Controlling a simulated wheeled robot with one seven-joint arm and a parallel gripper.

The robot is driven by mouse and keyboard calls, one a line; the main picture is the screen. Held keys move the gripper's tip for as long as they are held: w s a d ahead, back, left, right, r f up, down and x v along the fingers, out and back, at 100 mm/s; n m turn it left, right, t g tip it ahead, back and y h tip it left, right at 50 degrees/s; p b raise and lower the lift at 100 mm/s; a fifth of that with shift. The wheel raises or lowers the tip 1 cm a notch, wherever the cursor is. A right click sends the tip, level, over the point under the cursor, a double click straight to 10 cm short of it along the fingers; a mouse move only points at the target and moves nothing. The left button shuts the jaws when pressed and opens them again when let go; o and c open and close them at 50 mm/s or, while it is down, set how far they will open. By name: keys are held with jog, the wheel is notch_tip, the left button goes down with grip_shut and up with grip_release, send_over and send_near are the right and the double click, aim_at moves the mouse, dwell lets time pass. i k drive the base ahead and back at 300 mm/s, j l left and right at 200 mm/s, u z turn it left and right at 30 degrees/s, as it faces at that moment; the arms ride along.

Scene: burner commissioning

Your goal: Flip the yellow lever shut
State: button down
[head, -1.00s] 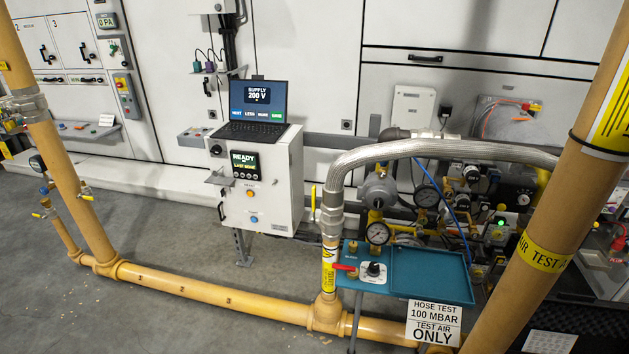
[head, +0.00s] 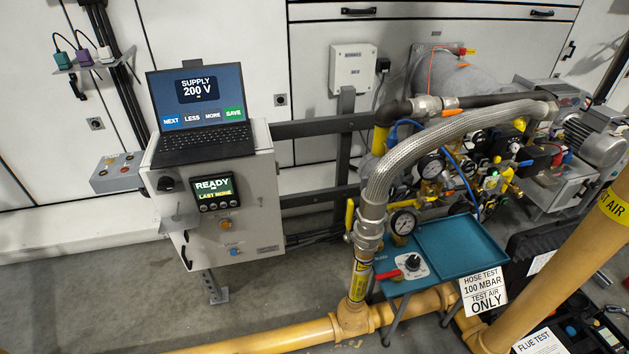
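A yellow lever (head: 349,215) stands upright just left of the lower end of the braided metal hose (head: 378,190). It looks roughly in line with the vertical pipe there; the valve body behind it is partly hidden by the hose fitting. Small yellow parts also show among the gauges and valves at the right, too small to tell apart. My gripper is not in view.
A control cabinet (head: 225,200) with a laptop (head: 203,110) stands left of the hose. Tan pipes (head: 290,332) run low across the floor. Open floor lies at the lower left.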

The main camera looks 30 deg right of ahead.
aim_at(349, 214)
jog(key=i+j, duration=0.1)
jog(key=j, duration=0.2)
jog(key=i+j+z, duration=0.15)
jog(key=j, duration=0.2)
jog(key=i+j, duration=0.1)
jog(key=j, duration=0.25)
jog(key=i+j+z, duration=0.15)
jog(key=j, duration=0.15)
